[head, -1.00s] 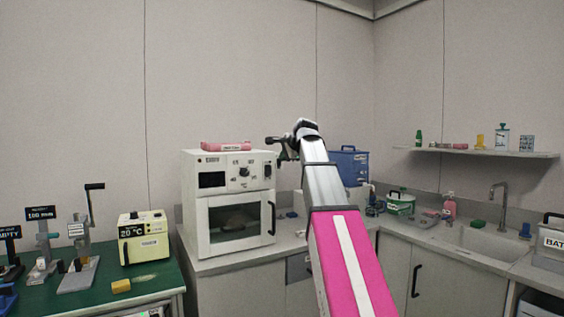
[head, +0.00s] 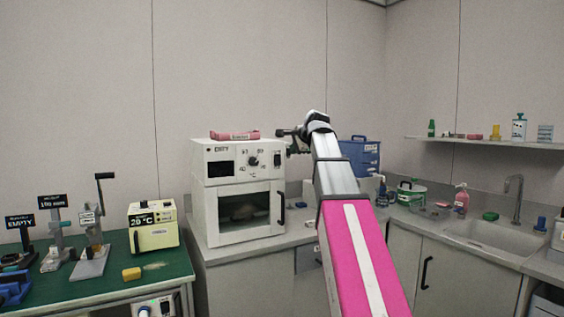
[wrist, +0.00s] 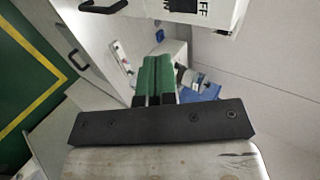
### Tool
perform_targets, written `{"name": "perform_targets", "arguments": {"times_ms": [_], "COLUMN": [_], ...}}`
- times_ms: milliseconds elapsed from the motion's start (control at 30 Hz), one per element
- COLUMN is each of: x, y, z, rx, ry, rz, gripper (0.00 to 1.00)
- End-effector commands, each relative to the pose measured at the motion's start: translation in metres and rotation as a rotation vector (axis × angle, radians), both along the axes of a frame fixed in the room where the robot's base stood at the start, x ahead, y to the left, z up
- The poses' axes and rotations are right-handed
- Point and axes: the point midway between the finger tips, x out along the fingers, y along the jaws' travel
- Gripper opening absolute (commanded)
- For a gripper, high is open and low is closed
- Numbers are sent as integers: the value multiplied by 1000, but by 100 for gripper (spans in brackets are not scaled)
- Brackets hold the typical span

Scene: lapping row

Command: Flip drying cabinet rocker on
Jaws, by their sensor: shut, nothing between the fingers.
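The white drying cabinet (head: 238,241) stands on the grey bench, its glazed door shut. Its upper panel has a dark display (head: 220,168), a round dial (head: 253,161) and a dark rocker (head: 277,160) at the right end. The rocker's tilt is too small to read. In the wrist view, the cabinet's edge (wrist: 215,22) is at the top, with part of an "OFF" label (wrist: 203,9) and a dark patch beside it. My gripper (head: 282,132) is beside the cabinet's upper right corner, above rocker height. Its green fingers (wrist: 157,66) are together and empty, apart from the panel.
A pink object (head: 235,135) lies on top of the cabinet. A blue box (head: 365,154) stands on the bench behind my arm. The green-topped table (head: 105,280) at left holds a yellow unit (head: 153,229) and several stands. A sink (head: 485,236) is at right.

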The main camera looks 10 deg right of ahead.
Motion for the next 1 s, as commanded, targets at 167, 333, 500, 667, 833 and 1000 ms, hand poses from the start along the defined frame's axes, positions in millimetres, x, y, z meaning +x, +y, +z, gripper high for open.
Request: {"name": "perform_targets", "arguments": {"times_ms": [167,333,500,667,833,1000], "x": [9,30,55,78,102,113], "y": [3,9,17,25,32,37], "z": [-5,-20,-39,-56,-60,-61], "rx": [1,0,0,0,-1,-1], "ry": [0,1,1,1,1,0], "rz": [1,1,1,1,1,1], "gripper": [0,0,0,0,0,0]}}
